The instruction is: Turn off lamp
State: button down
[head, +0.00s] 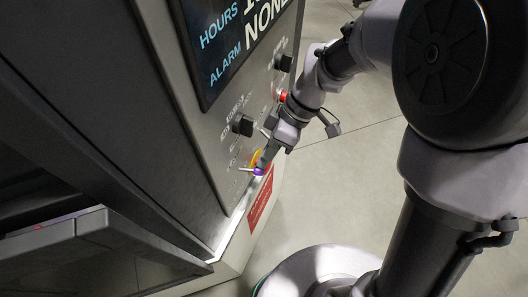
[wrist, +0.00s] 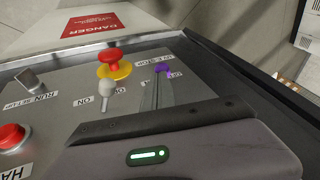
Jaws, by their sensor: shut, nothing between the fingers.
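A small light-grey toggle switch (wrist: 106,95) stands out of the control panel (wrist: 70,84) in the wrist view, beside labels that include "ON". I cannot read a lamp label, and no lamp is clearly recognisable. My gripper (wrist: 163,68), with purple fingertips, is shut and empty, to the right of the toggle in the wrist view and apart from it there. In the head view my gripper (head: 260,171) is at the lower part of the panel, close to the silver toggle (head: 246,169). Whether it touches the panel is unclear.
A red mushroom button on a yellow base (wrist: 113,66) sits just behind the toggle. A dark selector knob (wrist: 30,81) and a red button (wrist: 11,136) are farther left. A screen (head: 235,40) fills the panel's upper part. Open floor (head: 340,200) lies right of the machine.

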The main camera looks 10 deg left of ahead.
aim_at(263, 173)
jog(key=s+m+b, duration=0.1)
jog(key=b, duration=0.1)
jog(key=s+m+t+b, duration=0.1)
jog(key=m+b, duration=0.1)
jog(key=shift+d+f+y, duration=0.2)
jog(key=shift+f+y, duration=0.1)
jog(key=shift+y, duration=0.1)
jog(key=s+m+b, duration=0.1)
jog(key=s+m+t+b, duration=0.1)
jog(key=b, duration=0.1)
jog(key=shift+a+r+m+t+b, duration=0.1)
jog(key=shift+r+m+t+b, duration=0.2)
jog(key=shift+r+m, duration=0.1)
jog(key=shift+w, duration=0.1)
jog(key=shift+w+a+f, duration=0.1)
jog(key=shift+w, duration=0.05)
jog(key=shift+w+a, duration=0.35)
jog(key=shift+w, duration=0.15)
